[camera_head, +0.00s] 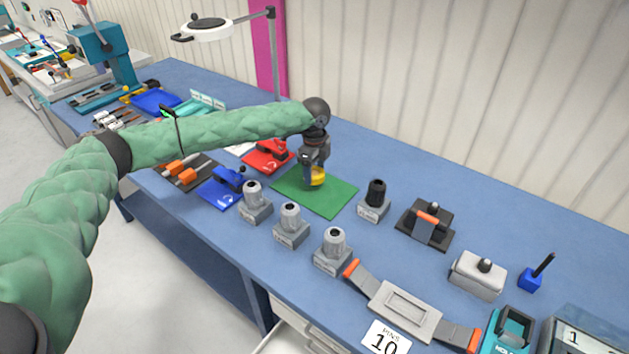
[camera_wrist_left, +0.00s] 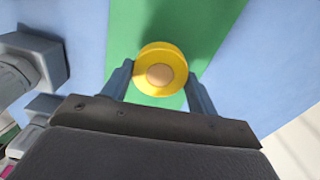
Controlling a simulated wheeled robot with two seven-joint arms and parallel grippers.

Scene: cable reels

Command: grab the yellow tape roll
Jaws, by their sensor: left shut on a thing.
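The yellow tape roll (camera_head: 317,177) is at the tip of my left gripper (camera_head: 314,180), over the green mat (camera_head: 338,196) on the blue bench. In the left wrist view the tape roll (camera_wrist_left: 175,57) shows its round yellow face with a tan centre. The two fingers of my left gripper (camera_wrist_left: 160,80) are on either side of it, shut on it. The green mat (camera_wrist_left: 208,20) lies beneath, with a shadow on it. I cannot tell whether the roll touches the mat. My right gripper is in neither view.
A red tool (camera_head: 268,155) and a blue tool (camera_head: 222,188) stand left of the mat. Several grey blocks with posts (camera_head: 291,228) stand in front, and a black-topped one (camera_head: 374,200) to the right. A lamp (camera_head: 208,28) hangs behind. Bare bench lies behind the mat.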

